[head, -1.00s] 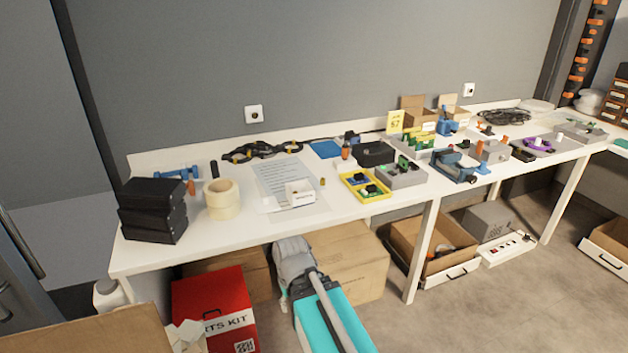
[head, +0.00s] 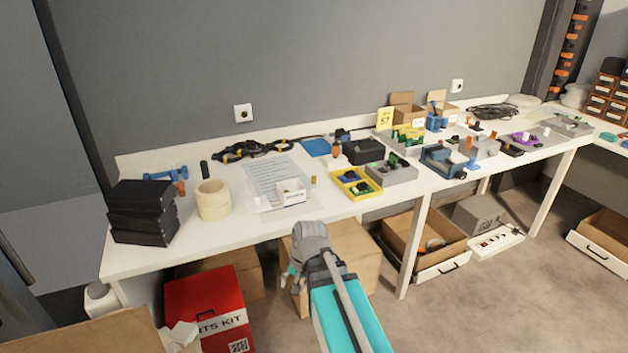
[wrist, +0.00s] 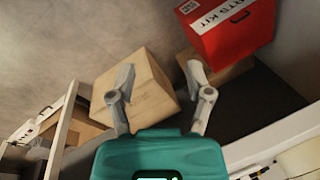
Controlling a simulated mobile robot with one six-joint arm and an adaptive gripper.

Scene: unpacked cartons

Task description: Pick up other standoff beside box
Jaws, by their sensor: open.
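A small brass standoff (head: 313,180) stands upright on the white workbench, just right of a small white box (head: 291,191) with a printed label. The standoff and box are apart, by the edge of a printed sheet (head: 275,176). My gripper (wrist: 160,72) is open and empty in the wrist view, with its two grey fingers spread. Beyond them are the floor and a cardboard carton (wrist: 145,90) below the bench. In the head view my arm end is in front of the bench edge, below the standoff; the fingers are mostly hidden there. I cannot make out the standoff in the wrist view.
Tape rolls (head: 213,200) and stacked black boxes (head: 142,212) stand left on the bench. A yellow tray (head: 356,184) and a grey tray (head: 392,173) lie right of the standoff. A red parts kit (head: 208,307) sits below. The bench front near the standoff is clear.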

